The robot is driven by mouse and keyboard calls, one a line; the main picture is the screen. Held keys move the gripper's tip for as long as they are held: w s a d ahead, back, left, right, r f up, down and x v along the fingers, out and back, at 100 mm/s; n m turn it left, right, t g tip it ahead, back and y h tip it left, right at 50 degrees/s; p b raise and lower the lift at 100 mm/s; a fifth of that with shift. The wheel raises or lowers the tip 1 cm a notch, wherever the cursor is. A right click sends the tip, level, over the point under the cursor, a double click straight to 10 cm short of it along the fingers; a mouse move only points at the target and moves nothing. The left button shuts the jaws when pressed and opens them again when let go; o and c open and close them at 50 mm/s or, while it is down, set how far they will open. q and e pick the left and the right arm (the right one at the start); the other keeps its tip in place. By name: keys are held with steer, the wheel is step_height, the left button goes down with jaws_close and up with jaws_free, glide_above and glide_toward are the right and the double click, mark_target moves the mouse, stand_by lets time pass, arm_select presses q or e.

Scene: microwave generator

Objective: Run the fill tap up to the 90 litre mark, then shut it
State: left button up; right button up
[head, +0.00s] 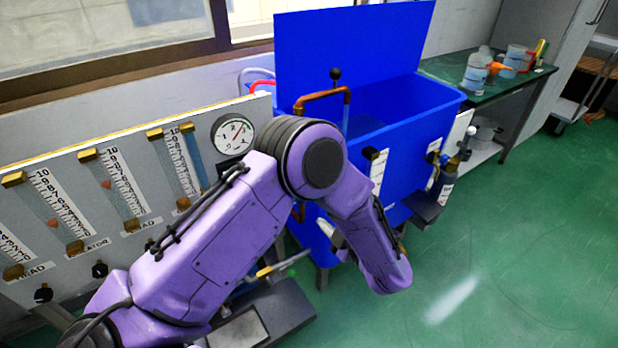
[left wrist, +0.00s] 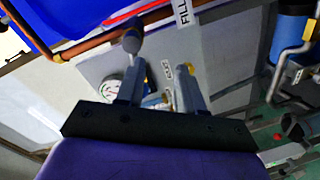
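The blue tank (head: 413,147) stands at centre with its lid up; a bent copper pipe (head: 320,95) with a black ball-topped lever (head: 335,74) is at its rim. A white scale strip (head: 378,170) is on its front; its marks are too small to read. My left gripper (left wrist: 158,82) is open, its two fingers apart with nothing visibly between them. A grey round knob (left wrist: 131,40) shows at the left fingertip; I cannot tell whether they touch. A FILL label (left wrist: 182,12) is just beyond. My left arm hides the gripper in the head view. My right gripper is not in view.
A grey panel with several gauge tubes and a round dial (head: 233,133) stands at left. A green bench (head: 520,85) with containers is at back right. Green floor (head: 510,240) is clear at right.

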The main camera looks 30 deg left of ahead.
arm_select(q)
step_height(320, 180, up, 4)
steer(key=d+n+g, duration=0.2)
steer(key=n, duration=0.1)
steer(key=w+a+n+g, duration=0.1)
steer(key=a, duration=0.9)
steer(key=shift+f+y+p, duration=0.3)
steer(key=shift+f+p, duration=0.05)
steer(key=shift+p, duration=0.05)
steer(key=shift+w+d, duration=0.1)
jaws_close()
